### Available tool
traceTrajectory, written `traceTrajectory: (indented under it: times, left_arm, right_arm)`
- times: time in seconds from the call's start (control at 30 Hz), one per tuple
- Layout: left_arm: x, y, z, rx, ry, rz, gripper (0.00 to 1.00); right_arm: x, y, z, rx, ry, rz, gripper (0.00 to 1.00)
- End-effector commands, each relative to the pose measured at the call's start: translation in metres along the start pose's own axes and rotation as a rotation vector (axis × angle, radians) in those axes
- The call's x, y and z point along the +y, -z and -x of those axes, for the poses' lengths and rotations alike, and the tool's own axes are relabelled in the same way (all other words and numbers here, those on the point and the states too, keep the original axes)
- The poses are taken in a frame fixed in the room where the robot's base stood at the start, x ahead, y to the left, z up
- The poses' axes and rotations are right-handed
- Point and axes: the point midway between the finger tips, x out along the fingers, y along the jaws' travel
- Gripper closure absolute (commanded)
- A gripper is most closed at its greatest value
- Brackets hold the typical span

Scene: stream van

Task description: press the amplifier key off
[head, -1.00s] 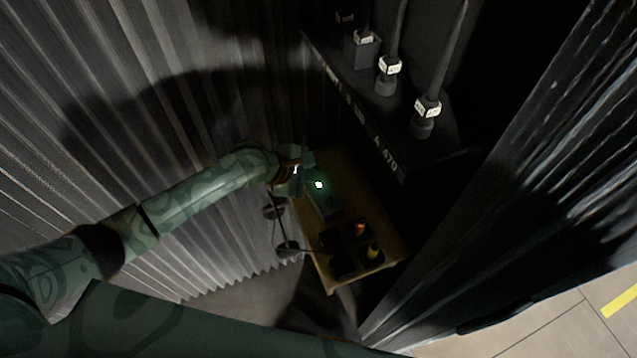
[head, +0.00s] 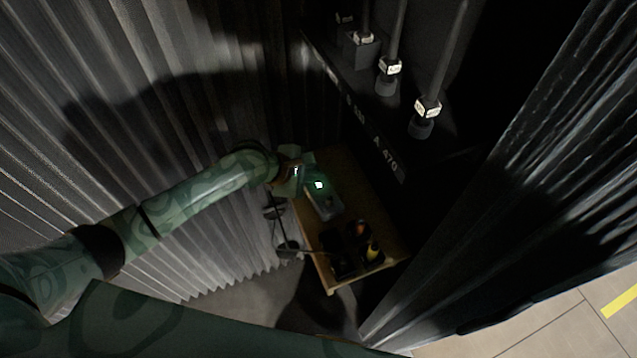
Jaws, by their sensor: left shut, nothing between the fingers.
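The amplifier looks like a small grey box (head: 326,205) on a wooden table (head: 318,262) in the middle of the head view. A small lit key (head: 319,185), whitish with a green glow around it, shows at the box's far end. My left gripper (head: 304,178) is shut and empty, just left of the lit key at the box's far end. Its fingertips are dark and small, so I cannot tell whether they touch the box or key. My right gripper is out of view.
A black shelf (head: 345,85) with upright rods on labelled bases is at the upper right. Pleated curtains hang left and right. A dark stand is left of the table.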

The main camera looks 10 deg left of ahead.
Motion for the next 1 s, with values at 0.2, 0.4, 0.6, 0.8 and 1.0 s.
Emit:
traceTrajectory:
  times: [0.2, 0.4, 0.6, 0.8, 1.0]
  left_arm:
    - [0.0, 0.0, 0.0, 0.0, 0.0, 0.0, 1.0]
    - [0.0, 0.0, 0.0, 0.0, 0.0, 0.0, 1.0]
    - [-0.0011, 0.0009, -0.0011, 0.0, 0.001, 0.001, 1.0]
    - [-0.0044, 0.0041, -0.0056, 0.0, 0.0, 0.002, 1.0]
    - [-0.0047, 0.0045, -0.0061, 0.0, 0.0, 0.001, 1.0]
  right_arm:
    - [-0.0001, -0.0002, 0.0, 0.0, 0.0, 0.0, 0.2]
    - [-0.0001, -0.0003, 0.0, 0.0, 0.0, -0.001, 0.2]
    - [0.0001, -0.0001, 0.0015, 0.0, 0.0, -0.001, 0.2]
    - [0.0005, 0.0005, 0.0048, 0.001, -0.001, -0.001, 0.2]
    - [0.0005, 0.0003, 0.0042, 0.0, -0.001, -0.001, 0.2]
